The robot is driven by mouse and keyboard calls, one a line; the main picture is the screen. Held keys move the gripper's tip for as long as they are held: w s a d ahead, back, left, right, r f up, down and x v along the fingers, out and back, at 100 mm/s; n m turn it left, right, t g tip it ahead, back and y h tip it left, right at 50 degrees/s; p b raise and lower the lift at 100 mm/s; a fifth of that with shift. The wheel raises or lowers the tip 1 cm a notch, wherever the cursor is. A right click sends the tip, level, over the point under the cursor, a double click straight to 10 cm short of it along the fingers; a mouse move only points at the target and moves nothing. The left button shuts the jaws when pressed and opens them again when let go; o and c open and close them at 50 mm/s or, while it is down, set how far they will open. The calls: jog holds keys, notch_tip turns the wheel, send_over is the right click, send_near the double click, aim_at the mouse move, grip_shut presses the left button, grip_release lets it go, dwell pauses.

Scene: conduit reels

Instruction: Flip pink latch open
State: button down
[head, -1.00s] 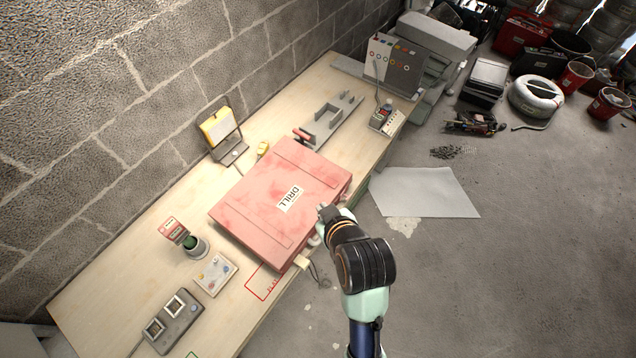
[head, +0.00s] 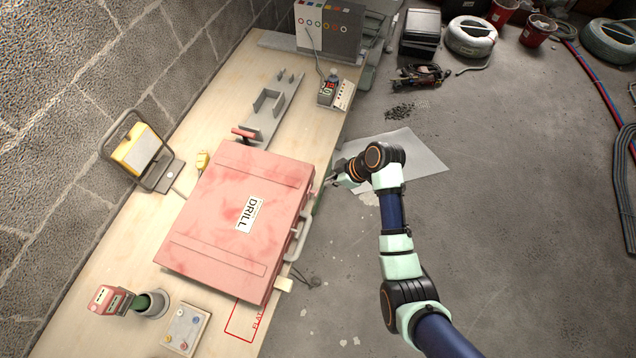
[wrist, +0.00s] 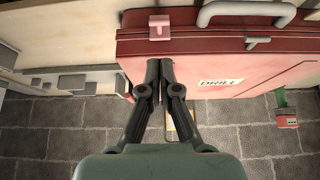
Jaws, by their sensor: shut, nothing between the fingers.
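The pink latch (wrist: 159,26) is on the front side of the red drill case (head: 200,215), near its seam. In the wrist view it is a small block with a wider lip. I cannot tell whether it is flipped open. The case is closed, with a white DRILL label (head: 250,214). My gripper (wrist: 160,66) is shut and empty, its fingertips just below the latch in the wrist view, with a small gap between. In the head view my gripper (head: 330,182) is beside the case's right edge, and I cannot make out the latch there.
A grey handle (wrist: 245,12) and a second latch (wrist: 257,42) are on the same case side. The case lies on a wooden bench (head: 310,115) against a block wall. A yellow work lamp (head: 138,150) stands behind it.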

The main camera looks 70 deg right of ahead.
jog(key=b, duration=0.2)
send_near(310, 192)
jog(key=x, duration=0.5)
jog(key=shift+w, duration=0.2)
jog(key=shift+r, duration=0.1)
jog(key=shift+s, duration=0.1)
